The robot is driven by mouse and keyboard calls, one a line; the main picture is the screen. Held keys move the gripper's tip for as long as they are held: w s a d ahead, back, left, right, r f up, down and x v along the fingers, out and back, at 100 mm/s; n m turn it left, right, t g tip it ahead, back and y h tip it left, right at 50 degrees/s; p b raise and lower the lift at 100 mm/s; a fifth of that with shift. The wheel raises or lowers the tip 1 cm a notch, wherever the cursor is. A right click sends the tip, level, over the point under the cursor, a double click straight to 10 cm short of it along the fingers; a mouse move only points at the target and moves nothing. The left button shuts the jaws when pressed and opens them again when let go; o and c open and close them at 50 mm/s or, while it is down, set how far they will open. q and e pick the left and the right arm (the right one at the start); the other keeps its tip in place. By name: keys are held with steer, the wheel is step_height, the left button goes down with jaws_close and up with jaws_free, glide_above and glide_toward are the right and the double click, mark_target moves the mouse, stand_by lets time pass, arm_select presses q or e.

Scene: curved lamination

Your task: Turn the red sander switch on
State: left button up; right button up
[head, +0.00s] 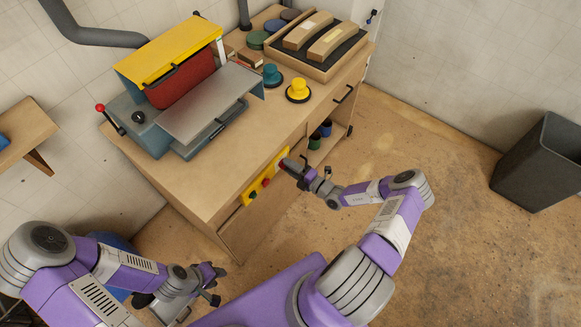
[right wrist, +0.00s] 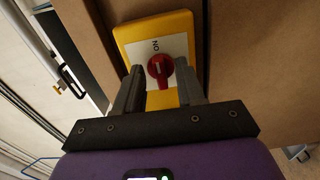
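The red sander switch (right wrist: 160,68) is a round knob on a white plate marked ON, set in a yellow panel (right wrist: 186,24). In the head view the yellow panel (head: 266,172) is on the front of the wooden cabinet, and my right gripper (head: 292,167) is at its right end, largely hiding the switch. In the right wrist view my right gripper (right wrist: 158,72) is open, with one finger on each side of the knob and gaps visible. Contact cannot be judged. My left gripper (head: 216,284) is low at the front left, apparently open and empty.
The sander (head: 180,90) with a yellow cover stands on the wooden cabinet (head: 195,188). A tray (head: 330,68) of curved wood pieces and a yellow knobbed block (head: 298,91) are behind. A dark bin (head: 540,160) stands right; the floor between is clear.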

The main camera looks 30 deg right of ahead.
steer(key=p+v, duration=0.1)
steer(key=v, duration=0.6)
steer(key=shift+s, duration=0.25)
stand_by(0.5)
steer(key=s+a+n+g+y, duration=0.2)
steer(key=a+n+g+y, duration=0.15)
steer(key=a+n, duration=0.35)
steer(key=s+a+n+g+y, duration=0.25)
steer(key=a+n+g, duration=0.25)
steer(key=a, duration=0.3)
steer(key=s+a+n+g+h, duration=0.3)
steer(key=s+a+n+h, duration=0.1)
steer(key=n, duration=1.3)
steer(key=s+a+n+g+h, duration=0.4)
steer(key=s+n, duration=0.2)
steer(key=n, duration=1.2)
steer(key=shift+s+r+h, duration=0.3)
steer(key=shift+r, duration=0.1)
